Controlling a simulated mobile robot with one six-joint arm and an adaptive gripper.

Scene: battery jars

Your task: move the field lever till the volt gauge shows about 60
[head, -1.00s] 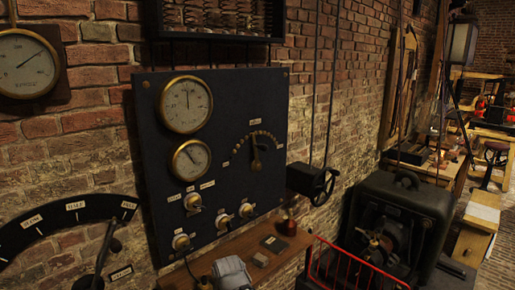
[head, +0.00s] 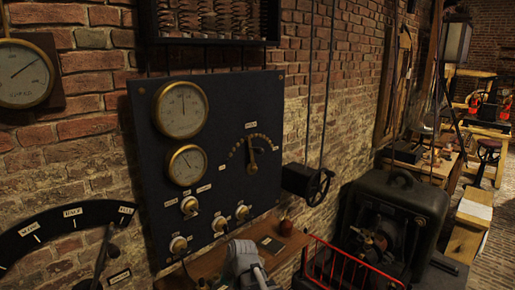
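The field lever (head: 250,156) appears to be the dark lever on the dark panel (head: 225,95), pivoting below an arc of small studs. It stands nearly upright, its tip near the top of the arc. Two brass-rimmed round gauges sit left of it. The needle of the larger upper gauge (head: 181,110) points about straight up. The needle of the smaller lower gauge (head: 187,165) points up and left. The lettering is too small to tell which is the volt gauge. A grey part of my arm shows at the bottom edge, below the panel. My gripper's fingers do not show.
Several knobs (head: 189,206) line the panel's lower left. A wooden shelf (head: 205,265) runs below it. A black box with a handwheel (head: 318,186) is to the right. A red rail (head: 345,262) and dark machine stand lower right. A lever quadrant (head: 60,222) is at left.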

